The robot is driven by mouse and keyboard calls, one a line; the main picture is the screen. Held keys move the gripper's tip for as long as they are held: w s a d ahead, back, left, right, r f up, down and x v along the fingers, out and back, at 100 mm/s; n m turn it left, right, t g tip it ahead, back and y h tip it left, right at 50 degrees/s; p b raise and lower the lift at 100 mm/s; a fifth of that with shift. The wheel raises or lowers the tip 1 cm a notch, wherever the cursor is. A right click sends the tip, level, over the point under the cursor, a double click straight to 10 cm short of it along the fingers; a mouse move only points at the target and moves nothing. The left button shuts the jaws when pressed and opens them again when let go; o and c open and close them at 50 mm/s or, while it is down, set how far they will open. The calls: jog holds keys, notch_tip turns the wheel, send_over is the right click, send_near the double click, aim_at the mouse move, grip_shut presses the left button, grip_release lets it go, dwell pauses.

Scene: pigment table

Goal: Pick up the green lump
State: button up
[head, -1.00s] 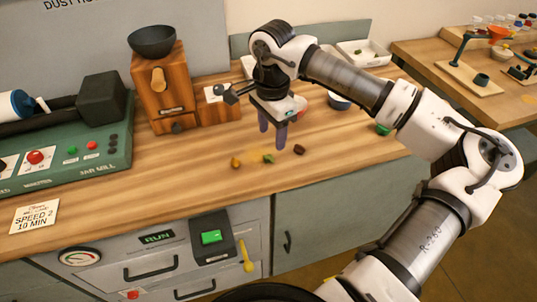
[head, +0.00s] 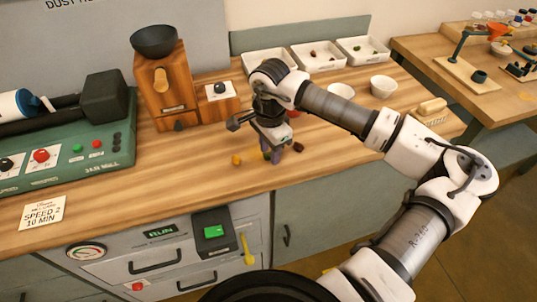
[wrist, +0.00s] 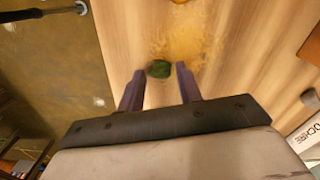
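The green lump (wrist: 159,69) lies on the wooden worktop and shows in the wrist view between my fingertips, at about their level in the picture. My gripper (wrist: 160,72) is open, with its two purple fingers apart on either side of the lump. I cannot tell whether either finger touches it. In the head view, my gripper (head: 278,156) is low over the worktop, and the lump is largely or wholly hidden by the fingers.
A yellow-orange lump (head: 236,160) lies left of my gripper, and a dark brown lump (head: 298,147) lies close to its right. White bowls (head: 383,87) and white trays (head: 318,58) stand behind. A wooden grinder (head: 165,90) stands back left. The worktop's front edge is near.

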jog(key=c, duration=0.6)
jog(key=shift+r, duration=0.15)
